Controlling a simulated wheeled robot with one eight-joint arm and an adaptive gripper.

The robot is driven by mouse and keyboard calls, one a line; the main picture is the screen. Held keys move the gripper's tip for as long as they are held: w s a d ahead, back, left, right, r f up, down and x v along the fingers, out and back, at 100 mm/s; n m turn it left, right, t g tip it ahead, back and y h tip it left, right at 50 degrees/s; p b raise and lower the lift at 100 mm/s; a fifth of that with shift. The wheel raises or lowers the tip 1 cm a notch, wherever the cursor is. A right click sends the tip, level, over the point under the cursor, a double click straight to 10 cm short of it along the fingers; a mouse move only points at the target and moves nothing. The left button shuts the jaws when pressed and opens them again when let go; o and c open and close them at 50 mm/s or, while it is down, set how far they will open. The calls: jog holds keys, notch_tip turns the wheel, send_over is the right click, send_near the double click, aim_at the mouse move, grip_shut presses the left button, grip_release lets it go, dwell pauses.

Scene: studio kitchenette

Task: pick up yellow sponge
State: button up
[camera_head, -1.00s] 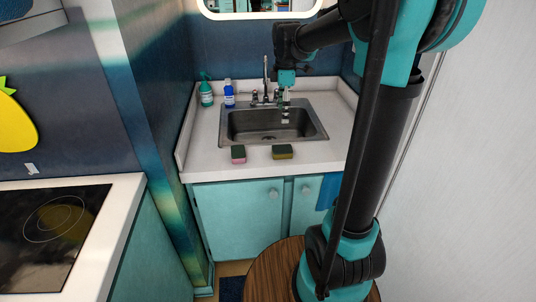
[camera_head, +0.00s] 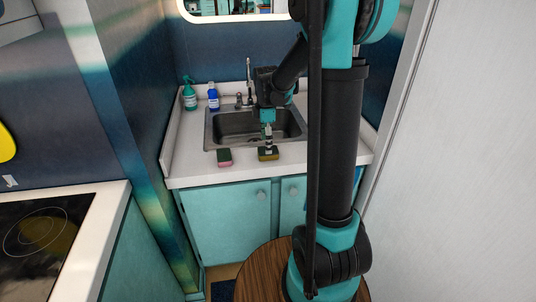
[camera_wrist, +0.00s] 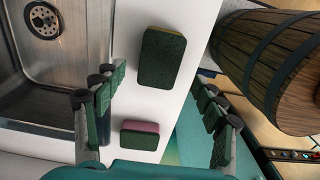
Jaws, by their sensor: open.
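The yellow sponge (camera_head: 268,156) with a dark green top lies flat on the white counter in front of the sink. In the wrist view the yellow sponge (camera_wrist: 161,58) shows mostly its green face, with a thin yellow edge at the top. My gripper (camera_head: 268,141) is just above it in the head view and partly overlaps it. In the wrist view my gripper (camera_wrist: 159,84) is open, its fingers spread to left and right with the sponge between their lines, farther out. The fingers hold nothing.
A pink sponge (camera_head: 224,157) with a green top lies left of the yellow one. The steel sink (camera_head: 232,127) is behind them. A green spray bottle (camera_head: 189,97) and blue bottle (camera_head: 213,98) stand at the back left. A round wooden barrel (camera_wrist: 268,62) stands below the counter's front edge.

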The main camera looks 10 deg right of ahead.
jog(key=shift+w+d+f, duration=0.1)
jog(key=shift+d+f, duration=0.1)
jog(key=shift+f, duration=0.95)
jog(key=shift+d+f, duration=0.15)
jog(key=shift+f, duration=0.95)
jog(key=c, duration=0.9)
jog(key=shift+o, duration=0.2)
jog(key=shift+r, duration=0.1)
notch_tip(320, 180, up, 20)
jog(key=shift+o, duration=0.6)
